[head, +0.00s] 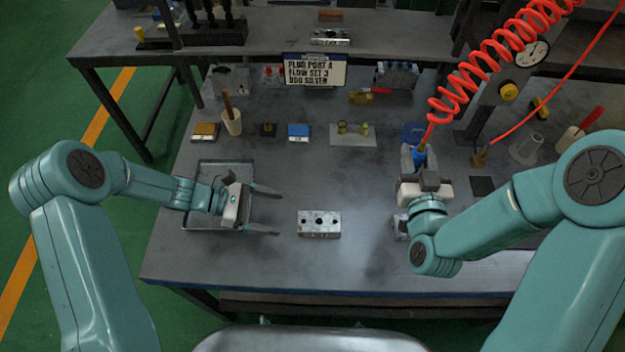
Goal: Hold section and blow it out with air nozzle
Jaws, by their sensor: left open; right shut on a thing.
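A silver valve section (319,223) with dark holes lies on the bench in front of me, near the middle. My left gripper (272,210) is open and empty, just left of the section, its two fingers pointing toward it and apart from it. My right gripper (421,170) is shut on the blue air nozzle (419,157), to the right of and farther back than the section. A red coiled hose (470,80) runs up from the nozzle. The nozzle's tip and the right fingers are partly hidden by the gripper body.
A metal tray (190,212) lies under my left gripper. Another metal block (400,228) is partly hidden by my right arm. A cup (232,122), a blue box (299,132) and small fittings line the bench behind.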

